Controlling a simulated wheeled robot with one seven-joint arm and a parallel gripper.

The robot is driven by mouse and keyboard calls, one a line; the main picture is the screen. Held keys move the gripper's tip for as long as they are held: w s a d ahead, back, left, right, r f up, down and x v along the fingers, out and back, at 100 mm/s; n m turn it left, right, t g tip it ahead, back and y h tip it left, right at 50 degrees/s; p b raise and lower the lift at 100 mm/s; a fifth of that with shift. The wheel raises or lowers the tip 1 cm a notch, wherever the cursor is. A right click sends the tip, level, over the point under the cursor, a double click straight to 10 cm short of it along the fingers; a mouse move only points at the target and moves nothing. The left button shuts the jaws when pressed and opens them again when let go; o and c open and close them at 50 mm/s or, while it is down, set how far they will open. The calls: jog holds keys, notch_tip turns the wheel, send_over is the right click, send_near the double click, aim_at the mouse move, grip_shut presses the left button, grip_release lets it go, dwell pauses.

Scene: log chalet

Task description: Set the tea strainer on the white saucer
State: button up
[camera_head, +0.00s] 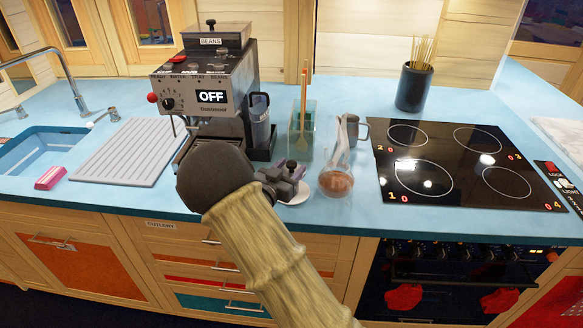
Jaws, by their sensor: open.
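The white saucer (300,198) lies on the blue counter near its front edge, left of a round glass flask. Only its right and front rim shows. My gripper (288,187) is directly over the saucer in this view and hides most of it. The jaws are open, but the fingertips are hard to make out. I cannot pick out the tea strainer; my gripper and arm may hide it. I cannot tell whether anything lies on the hidden part of the saucer.
The glass flask (336,182) with amber liquid stands close right of my gripper. Behind are a teal glass holder (301,145) with wooden utensils and a metal mug (353,131). A coffee machine (208,95) stands left, a black hob (460,165) right.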

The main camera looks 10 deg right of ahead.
jog(key=b+v, duration=0.1)
jog(key=v, duration=1)
jog(key=shift+w+d+f+n+y, duration=0.2)
jog(key=shift+w+d+n+y, duration=0.1)
jog(key=shift+w+y, duration=0.15)
jog(key=y, duration=0.1)
jog(key=w+d+f+n+y, duration=0.1)
jog(key=y, duration=0.1)
jog(key=shift+f+g+y, duration=0.1)
jog(key=shift+g+y, duration=0.15)
jog(key=shift+g, duration=0.15)
jog(key=shift+s+d+f+n+g+y, duration=0.15)
jog(key=shift+f+n+g+y, duration=0.2)
jog(key=shift+y, duration=0.65)
jog(key=s+d+n+g+y, duration=0.2)
jog(key=s+d+n+g, duration=0.1)
jog(key=s, duration=0.8)
jog(key=s+d+f+n+g+y, duration=0.1)
jog(key=s+d+n+g+y, duration=0.2)
jog(key=s+g, duration=0.3)
jog(key=s, duration=0.5)
jog(key=shift+s+f+y, duration=0.2)
jog(key=shift+s+y, duration=0.05)
jog(key=shift+y, duration=0.05)
